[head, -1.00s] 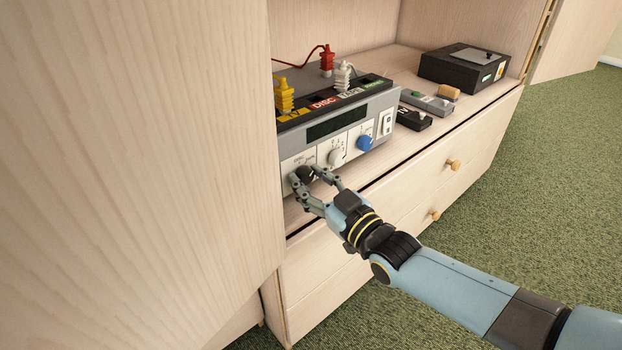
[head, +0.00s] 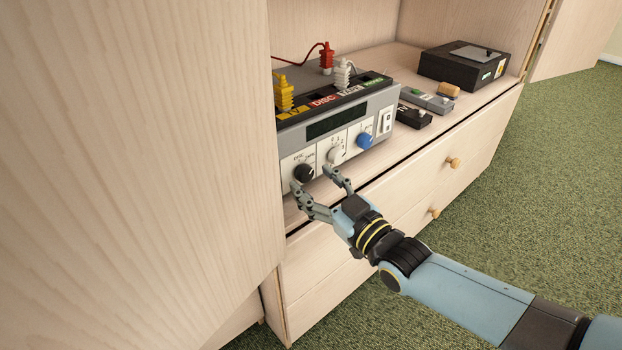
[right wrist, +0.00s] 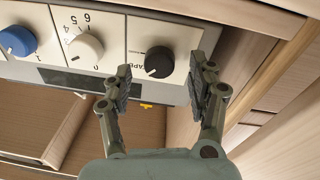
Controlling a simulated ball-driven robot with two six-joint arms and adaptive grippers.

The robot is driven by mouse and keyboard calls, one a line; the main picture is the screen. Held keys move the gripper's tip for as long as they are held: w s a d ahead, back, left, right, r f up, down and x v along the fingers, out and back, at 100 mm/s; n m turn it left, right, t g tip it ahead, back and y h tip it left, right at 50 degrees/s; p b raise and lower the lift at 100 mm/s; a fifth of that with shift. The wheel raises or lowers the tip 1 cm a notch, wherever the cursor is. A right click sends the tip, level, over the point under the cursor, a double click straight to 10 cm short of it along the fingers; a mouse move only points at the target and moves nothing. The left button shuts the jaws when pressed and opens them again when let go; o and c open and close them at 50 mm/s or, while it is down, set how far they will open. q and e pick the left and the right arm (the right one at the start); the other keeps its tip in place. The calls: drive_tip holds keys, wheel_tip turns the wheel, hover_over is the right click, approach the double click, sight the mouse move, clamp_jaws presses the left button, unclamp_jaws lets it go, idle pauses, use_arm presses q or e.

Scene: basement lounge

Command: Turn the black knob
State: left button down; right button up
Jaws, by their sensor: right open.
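The black knob (head: 304,173) is on the lower left of the grey device's (head: 352,118) white front panel. It also shows in the right wrist view (right wrist: 159,64), with a white pointer line on its face. My right gripper (head: 312,183) is open just in front of the panel. In the right wrist view its two fingertips (right wrist: 163,80) lie on either side of the knob, with a gap on both sides and nothing held. My left gripper is not in view.
A white knob (head: 336,155) and a blue knob (head: 365,140) sit to the right of the black knob. Yellow, red and white plugs stand on the device. A cabinet door (head: 140,170) is close on the left. Small remotes (head: 414,115) and a black box (head: 463,65) lie to the right.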

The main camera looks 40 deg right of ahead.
drive_tip(key=s, duration=1)
drive_tip(key=shift+d+f, duration=0.15)
drive_tip(key=shift+f, duration=0.1)
